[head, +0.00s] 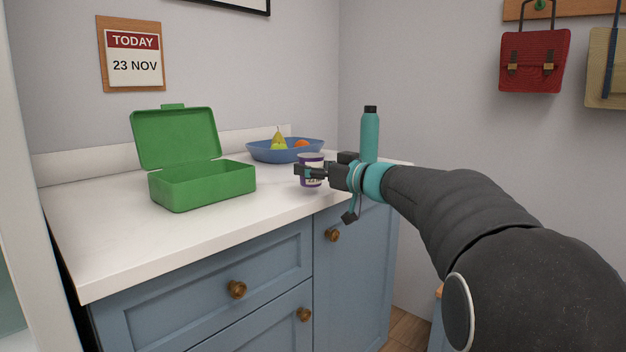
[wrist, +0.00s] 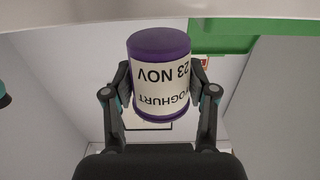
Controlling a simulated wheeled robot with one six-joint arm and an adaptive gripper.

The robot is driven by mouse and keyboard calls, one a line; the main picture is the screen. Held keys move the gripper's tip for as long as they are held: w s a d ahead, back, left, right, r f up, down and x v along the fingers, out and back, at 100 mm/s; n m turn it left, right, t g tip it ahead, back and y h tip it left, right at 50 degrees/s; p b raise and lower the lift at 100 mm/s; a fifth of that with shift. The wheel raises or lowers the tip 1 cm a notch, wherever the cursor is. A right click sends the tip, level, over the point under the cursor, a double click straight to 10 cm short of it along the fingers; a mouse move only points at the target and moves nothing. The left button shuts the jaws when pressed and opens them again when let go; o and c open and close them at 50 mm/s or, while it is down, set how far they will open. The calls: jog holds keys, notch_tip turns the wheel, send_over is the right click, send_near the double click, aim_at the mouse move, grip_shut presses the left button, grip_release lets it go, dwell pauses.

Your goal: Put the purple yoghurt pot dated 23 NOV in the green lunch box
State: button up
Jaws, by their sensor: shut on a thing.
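The purple yoghurt pot (head: 311,164) is between the fingers of my gripper (head: 312,173), held above the right part of the counter. In the wrist view the pot (wrist: 159,45) shows a white label reading YOGHURT and 23 NOV, upside down in the picture. My gripper (wrist: 160,97) is shut on it, one finger on each side. The green lunch box (head: 205,185) stands on the counter to the left of the pot, its lid (head: 175,138) raised at the back. I see no contents in the visible part of the box. Its green also shows in the wrist view (wrist: 218,40).
A blue bowl (head: 262,154) with a pear and an orange fruit stands behind, between the box and my gripper. A teal bottle (head: 369,135) stands just behind my wrist. The counter (head: 120,235) is clear in front of the box. A wall calendar (head: 134,62) reads TODAY 23 NOV.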

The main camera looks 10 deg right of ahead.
jog(key=shift+f, duration=0.9)
jog(key=shift+f, duration=0.2)
jog(key=o, duration=1.2)
jog(key=shift+o, duration=0.2)
jog(key=shift+r, duration=0.1)
jog(key=shift+s+d, duration=0.1)
jog(key=shift+d, duration=0.05)
jog(key=v, duration=1.1)
jog(key=shift+s+d, duration=0.15)
jog(key=shift+s, duration=0.2)
jog(key=shift+r, duration=0.15)
